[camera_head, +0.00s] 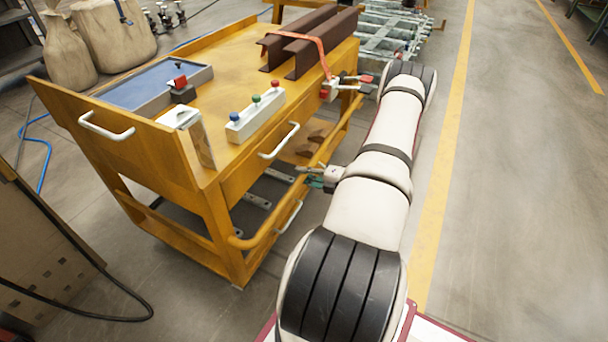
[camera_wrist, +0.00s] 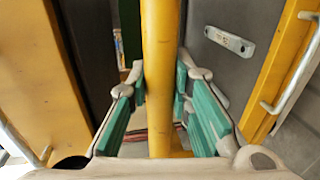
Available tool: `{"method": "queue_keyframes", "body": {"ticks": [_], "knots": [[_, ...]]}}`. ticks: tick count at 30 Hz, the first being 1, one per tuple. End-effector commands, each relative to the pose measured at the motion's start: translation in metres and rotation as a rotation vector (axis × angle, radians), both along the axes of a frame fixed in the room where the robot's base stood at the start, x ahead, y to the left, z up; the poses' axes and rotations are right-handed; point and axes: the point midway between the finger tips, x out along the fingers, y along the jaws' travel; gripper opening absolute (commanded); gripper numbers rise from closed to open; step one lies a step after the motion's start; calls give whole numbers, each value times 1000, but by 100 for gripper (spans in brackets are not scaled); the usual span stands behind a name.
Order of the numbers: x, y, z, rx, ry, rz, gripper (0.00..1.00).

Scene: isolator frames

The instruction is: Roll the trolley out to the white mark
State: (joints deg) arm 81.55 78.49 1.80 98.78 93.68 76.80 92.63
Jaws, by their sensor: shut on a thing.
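The yellow trolley (camera_head: 135,145) stands at the left and middle of the head view. Its yellow handle bar (camera_head: 252,240) runs along the side facing my arm. My gripper (camera_head: 318,178) is at this bar, partly hidden by my forearm. In the wrist view, the bar (camera_wrist: 160,40) passes between the green finger pads of my gripper (camera_wrist: 160,88), which is shut on it. I cannot make out a white mark in either view.
The trolley top carries brown beams (camera_head: 310,45) under an orange strap, a blue-grey tray (camera_head: 150,85) and a button box (camera_head: 255,115). Sacks (camera_head: 115,35) stand behind left, a cardboard box (camera_head: 45,255) at left. Floor is clear right of the yellow line (camera_head: 446,140).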

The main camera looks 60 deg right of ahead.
Motion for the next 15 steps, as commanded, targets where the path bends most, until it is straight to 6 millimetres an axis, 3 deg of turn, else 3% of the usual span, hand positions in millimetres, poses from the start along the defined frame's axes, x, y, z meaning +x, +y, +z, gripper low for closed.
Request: {"method": "queue_keyframes", "body": {"ticks": [6,12,13,15], "knots": [[-18,-2,0,1,2,-2,0],[-16,-2,-1,1,3,-2,0],[-16,-2,-1,1,3,-2,24],[-15,-1,-1,1,2,-1,40]]}}
